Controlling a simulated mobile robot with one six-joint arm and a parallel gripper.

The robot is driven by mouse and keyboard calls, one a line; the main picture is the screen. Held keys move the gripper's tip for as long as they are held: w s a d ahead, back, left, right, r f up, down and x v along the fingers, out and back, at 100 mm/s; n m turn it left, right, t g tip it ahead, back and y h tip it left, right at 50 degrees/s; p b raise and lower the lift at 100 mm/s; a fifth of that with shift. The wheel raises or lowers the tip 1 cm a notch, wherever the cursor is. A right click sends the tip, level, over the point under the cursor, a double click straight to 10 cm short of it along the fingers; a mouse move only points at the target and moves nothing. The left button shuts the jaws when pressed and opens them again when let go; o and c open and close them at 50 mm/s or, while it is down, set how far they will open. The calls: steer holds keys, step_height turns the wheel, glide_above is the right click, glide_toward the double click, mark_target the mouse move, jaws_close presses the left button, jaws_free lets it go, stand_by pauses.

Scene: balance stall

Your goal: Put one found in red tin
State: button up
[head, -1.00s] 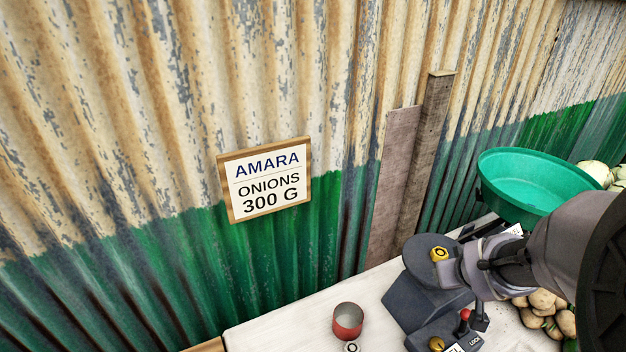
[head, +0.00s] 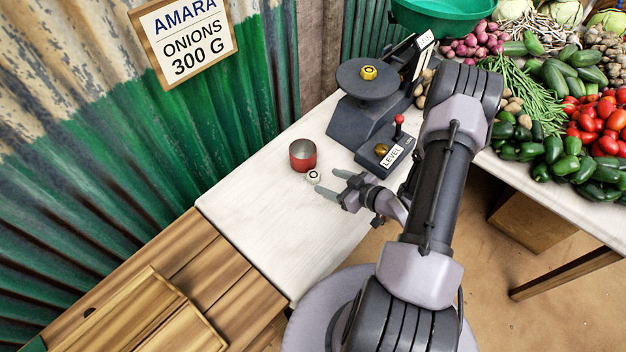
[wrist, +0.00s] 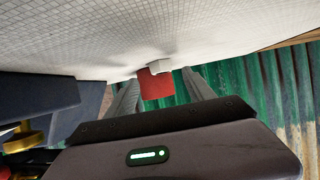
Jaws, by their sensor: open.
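The red tin (head: 303,155) is open-topped and stands upright on the white table; its inside looks empty. A small white piece with a dark ring on it (head: 314,177) sits just in front of the tin. My gripper (head: 332,184) is open and empty, low over the table, its fingertips close to the white piece on its right side. In the wrist view, the red tin (wrist: 156,88) and the white piece (wrist: 158,66) show between the two fingers, beyond the gripper (wrist: 160,92). A yellow hexagonal piece (head: 369,72) lies on the scale's round plate (head: 350,80).
The dark scale (head: 365,120) with a red-knobbed lever (head: 398,120), a brass knob (head: 381,150) and a "LEVEL" label stands behind my gripper. Vegetables fill the right side. A sign (head: 185,45) reads "AMARA ONIONS 300 G". The table's front left is clear, beside a wooden surface (head: 180,270).

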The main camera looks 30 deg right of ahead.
mark_target(315, 176)
steer(key=b+x, duration=0.1)
steer(key=x, duration=0.2)
steer(key=b+x, duration=0.1)
steer(key=x, duration=0.1)
steer(key=shift+w+a, duration=0.3)
steer(key=shift+w, duration=0.1)
steer(key=shift+r, duration=0.15)
steer(key=shift+c, duration=0.4)
jaws_close()
